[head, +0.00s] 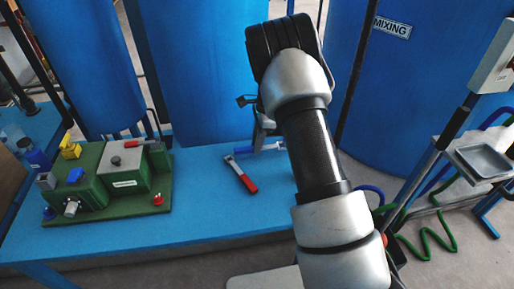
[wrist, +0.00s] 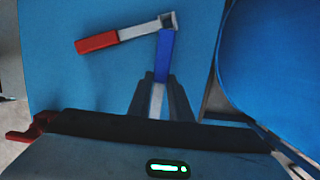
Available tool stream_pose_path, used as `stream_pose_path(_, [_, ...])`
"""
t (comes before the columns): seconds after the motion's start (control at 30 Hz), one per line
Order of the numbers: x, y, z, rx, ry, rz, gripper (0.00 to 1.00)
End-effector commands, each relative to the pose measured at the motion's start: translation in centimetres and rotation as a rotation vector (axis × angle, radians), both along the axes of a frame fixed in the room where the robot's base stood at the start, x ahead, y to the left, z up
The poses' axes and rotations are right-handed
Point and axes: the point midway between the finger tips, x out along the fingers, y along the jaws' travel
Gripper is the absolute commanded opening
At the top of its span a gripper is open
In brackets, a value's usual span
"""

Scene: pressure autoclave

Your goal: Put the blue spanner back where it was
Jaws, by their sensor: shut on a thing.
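The blue spanner (wrist: 164,58) has a blue handle and a silver shaft. In the wrist view my gripper (wrist: 158,100) is shut on its silver part, with the blue handle pointing away from the fingers. In the head view the blue handle (head: 243,150) shows low at the blue table, beside my gripper (head: 265,141), which my arm partly hides. I cannot tell whether the spanner touches the table. A red-handled spanner (head: 241,174) lies on the table. In the wrist view its silver head (wrist: 167,21) is at the end of the blue handle, touching or overlapping it.
The blue table (head: 205,210) has free room at its front middle. A green box unit (head: 90,205) with knobs and coloured blocks stands at left. Large blue tanks (head: 210,60) rise behind, one marked MIXING (head: 392,27). A grey tray (head: 480,160) and green hose are at right.

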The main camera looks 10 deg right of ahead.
Motion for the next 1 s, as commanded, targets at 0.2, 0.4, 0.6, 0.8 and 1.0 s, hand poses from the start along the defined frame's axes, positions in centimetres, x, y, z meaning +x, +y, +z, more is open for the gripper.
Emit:
stream_pose_path(0.2, [0.0,0.0,-1.2,0.001,-0.001,0.001,0.00])
stream_pose_path(0.4, [0.0,0.0,-1.5,0.001,-0.001,0.001,0.00])
stream_pose_path(0.6, [0.0,0.0,-2.1,0.000,-0.001,0.001,0.00])
stream_pose_path(0.8, [0.0,0.0,-2.4,0.000,0.000,0.001,0.33])
stream_pose_path(1.0, [0.0,0.0,-2.3,0.000,0.000,0.001,0.37])
